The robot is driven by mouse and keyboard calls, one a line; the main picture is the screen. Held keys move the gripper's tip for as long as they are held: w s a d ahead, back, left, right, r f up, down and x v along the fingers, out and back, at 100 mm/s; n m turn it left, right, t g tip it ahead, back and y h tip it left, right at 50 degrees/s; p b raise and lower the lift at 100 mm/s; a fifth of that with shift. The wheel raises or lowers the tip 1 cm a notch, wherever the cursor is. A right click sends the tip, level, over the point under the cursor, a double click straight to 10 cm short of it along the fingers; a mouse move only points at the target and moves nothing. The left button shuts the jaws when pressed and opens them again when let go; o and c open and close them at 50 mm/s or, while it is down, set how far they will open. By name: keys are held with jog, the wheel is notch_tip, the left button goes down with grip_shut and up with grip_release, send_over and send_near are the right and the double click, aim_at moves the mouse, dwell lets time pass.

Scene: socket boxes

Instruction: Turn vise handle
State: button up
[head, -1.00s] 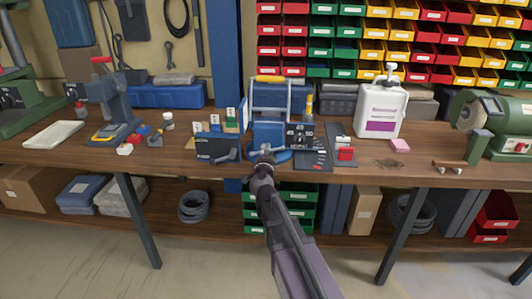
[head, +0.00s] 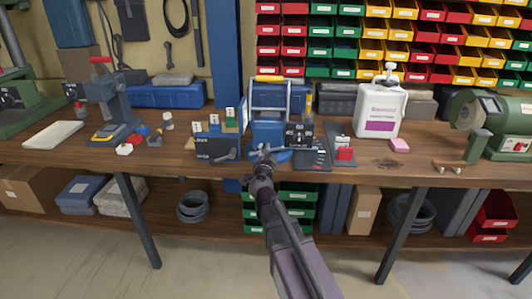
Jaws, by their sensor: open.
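The blue vise (head: 267,131) stands at the front of the wooden workbench, near the middle of the head view. My gripper (head: 265,151) is open, just in front of the vise's lower part, and overlaps it in the picture. I cannot tell whether the gripper touches the vise. The vise handle cannot be made out clearly; it is small here and may be hidden behind my gripper and arm.
A dark box of small parts (head: 217,148) stands left of the vise. A dark block with numbers (head: 299,135) stands close on its right. A white jug (head: 381,108) and a green grinder (head: 505,122) are further right. The floor in front is clear.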

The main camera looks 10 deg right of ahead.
jog(key=v, duration=0.6)
jog(key=shift+s, duration=0.3)
jog(key=s+d+f+n+g+h, duration=0.2)
jog(key=s+d+f+g+h, duration=0.1)
jog(key=s+d+f+g, duration=0.55)
jog(key=s+a+f+n+g+y, duration=0.5)
jog(key=s+f+n+g+y, duration=0.2)
jog(key=s+f+n+g, duration=0.2)
jog(key=s+f+n, duration=0.1)
jog(key=s, duration=0.1)
jog(key=shift+s+a+y, duration=0.25)
jog(key=shift+s+y, duration=0.05)
